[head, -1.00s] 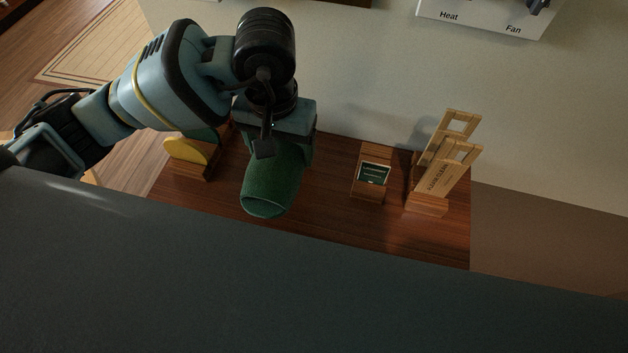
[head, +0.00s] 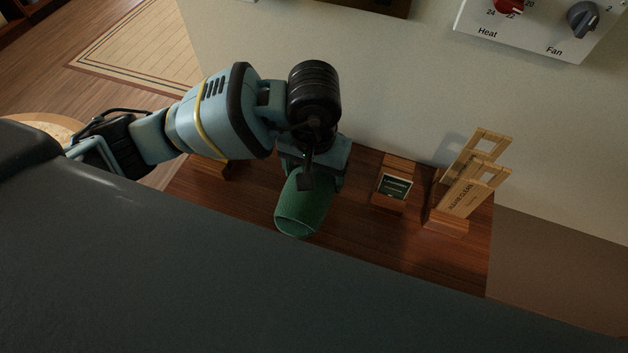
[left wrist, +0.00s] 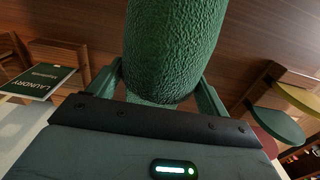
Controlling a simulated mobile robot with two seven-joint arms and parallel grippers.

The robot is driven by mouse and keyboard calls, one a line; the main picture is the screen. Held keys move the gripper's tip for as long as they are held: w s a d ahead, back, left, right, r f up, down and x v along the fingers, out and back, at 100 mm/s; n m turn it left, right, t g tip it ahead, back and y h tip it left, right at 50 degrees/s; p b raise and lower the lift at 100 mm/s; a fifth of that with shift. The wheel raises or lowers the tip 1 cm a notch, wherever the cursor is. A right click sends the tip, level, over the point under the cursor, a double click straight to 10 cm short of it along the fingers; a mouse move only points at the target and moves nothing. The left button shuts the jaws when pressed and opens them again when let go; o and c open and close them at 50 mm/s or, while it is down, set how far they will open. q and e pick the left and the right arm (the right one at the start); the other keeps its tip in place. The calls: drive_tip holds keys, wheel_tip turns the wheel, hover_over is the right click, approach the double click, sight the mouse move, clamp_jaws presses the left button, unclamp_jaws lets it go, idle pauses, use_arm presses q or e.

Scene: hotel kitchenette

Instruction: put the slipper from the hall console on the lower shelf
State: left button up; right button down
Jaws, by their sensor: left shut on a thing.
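The green slipper (head: 303,205) is held by my left gripper (head: 314,172) over the hall console (head: 370,235), a dark reddish wood top. In the left wrist view the slipper (left wrist: 172,45) fills the upper middle, between the two fingers of the left gripper (left wrist: 160,90), which is shut on it. I cannot tell how high the slipper is above the wood. The lower shelf cannot be made out in these frames. My right gripper is not in view.
A small wooden holder with a green card (head: 394,187) and a wooden stand with tall tags (head: 472,185) are on the console, right of the slipper. A wall panel with Heat and Fan knobs (head: 540,28) is above. My own dark body hides the foreground.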

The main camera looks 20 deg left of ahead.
use_arm(q)
drive_tip(key=shift+f, duration=1.8)
drive_tip(key=shift+f, duration=0.2)
drive_tip(key=o, duration=1)
drive_tip(key=shift+c, duration=0.2)
wheel_tip(320, 180, up, 12)
drive_tip(key=shift+r, duration=0.2)
drive_tip(key=shift+c, duration=0.4)
